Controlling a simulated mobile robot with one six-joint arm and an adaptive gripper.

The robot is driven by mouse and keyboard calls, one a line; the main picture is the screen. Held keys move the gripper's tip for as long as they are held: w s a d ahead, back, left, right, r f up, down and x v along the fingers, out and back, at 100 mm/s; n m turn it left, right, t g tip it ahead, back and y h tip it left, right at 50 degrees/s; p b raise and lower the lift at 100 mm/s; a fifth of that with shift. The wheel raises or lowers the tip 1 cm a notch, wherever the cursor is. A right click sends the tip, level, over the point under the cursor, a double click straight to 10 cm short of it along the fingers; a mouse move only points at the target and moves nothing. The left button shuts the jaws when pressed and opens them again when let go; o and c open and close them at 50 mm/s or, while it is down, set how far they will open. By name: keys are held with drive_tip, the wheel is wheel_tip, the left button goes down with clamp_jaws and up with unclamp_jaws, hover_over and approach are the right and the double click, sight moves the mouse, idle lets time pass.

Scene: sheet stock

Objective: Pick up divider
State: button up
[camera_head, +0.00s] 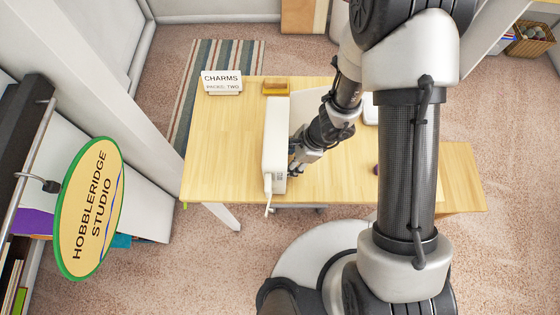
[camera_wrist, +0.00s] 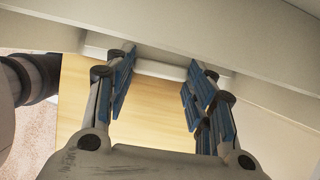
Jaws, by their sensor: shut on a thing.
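My gripper (camera_wrist: 162,68) has its two blue-padded fingers on either side of a narrow pale piece (camera_wrist: 160,70), which I take to be the divider. The fingers are shut on this piece, with a visible gap between them that it fills at the tips. Above it in the wrist view, a large pale surface (camera_wrist: 190,38) crosses the picture, and I cannot tell whether it is part of the same thing. In the head view my gripper (camera_head: 294,170) is low against the right side of a long white block (camera_head: 276,130). The divider's outline cannot be made out there.
The wooden table (camera_head: 222,135) is bare on its left half. A CHARMS sign (camera_head: 221,82) and a small wooden box (camera_head: 275,87) stand at its back. A white sheet-like thing (camera_head: 306,103) lies right of the block, partly behind my arm. A hanging oval sign (camera_head: 92,208) is at left.

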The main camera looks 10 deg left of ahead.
drive_tip(key=shift+c, duration=1.3)
drive_tip(key=shift+r, duration=0.1)
